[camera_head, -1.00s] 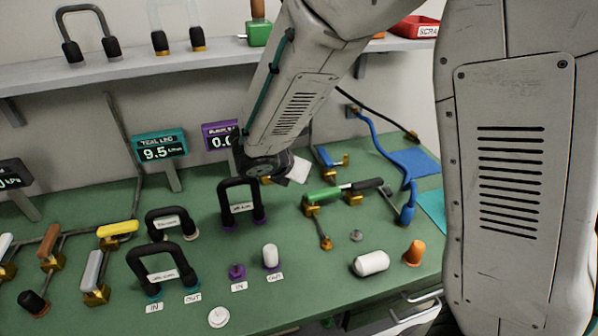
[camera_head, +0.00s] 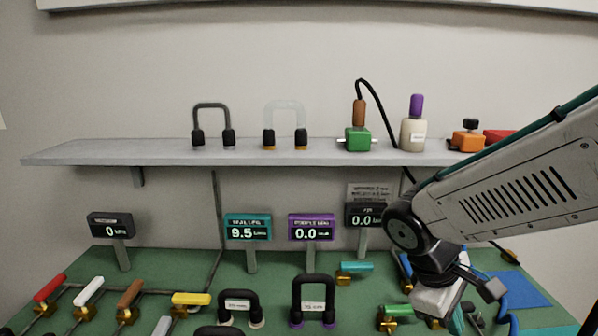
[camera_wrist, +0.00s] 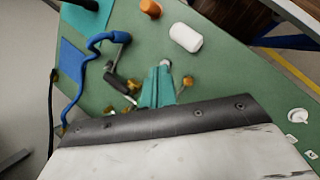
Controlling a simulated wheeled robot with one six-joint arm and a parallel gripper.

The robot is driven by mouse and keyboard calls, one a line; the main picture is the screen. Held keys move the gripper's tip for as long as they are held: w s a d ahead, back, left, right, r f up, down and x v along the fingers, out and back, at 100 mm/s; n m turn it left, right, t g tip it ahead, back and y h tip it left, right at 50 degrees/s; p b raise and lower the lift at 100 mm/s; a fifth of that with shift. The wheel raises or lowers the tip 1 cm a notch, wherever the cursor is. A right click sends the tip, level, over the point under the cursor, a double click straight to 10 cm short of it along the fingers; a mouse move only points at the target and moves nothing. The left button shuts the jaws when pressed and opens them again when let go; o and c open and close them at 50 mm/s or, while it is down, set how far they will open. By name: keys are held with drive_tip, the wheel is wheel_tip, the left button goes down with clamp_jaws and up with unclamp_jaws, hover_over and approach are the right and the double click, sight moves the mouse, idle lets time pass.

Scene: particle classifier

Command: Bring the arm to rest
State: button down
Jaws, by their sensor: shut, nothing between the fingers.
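My arm (camera_head: 520,190) reaches in from the right in the head view, bent down at the wrist over the right part of the green bench. My gripper (camera_head: 456,322) points down there, partly cut off by the bottom edge. In the wrist view my gripper (camera_wrist: 161,80) shows its teal fingers together with nothing between them. They are above the bench, close to brass valve fittings in the picture; whether they touch anything cannot be told.
A grey shelf (camera_head: 90,155) holds hose loops and small bottles. Displays (camera_head: 248,228) stand at the back of the bench. Valves with coloured handles (camera_head: 192,299) are at the left.

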drive_tip(key=s+d+r+m+t+y, duration=0.1)
drive_tip(key=s+r+m+t+y, duration=0.1)
drive_tip(key=s+r+m+y, duration=0.3)
drive_tip(key=shift+s+d+r+m, duration=0.15)
drive_tip(key=shift+s+r+m, duration=1.55)
drive_tip(key=shift+s, duration=1.25)
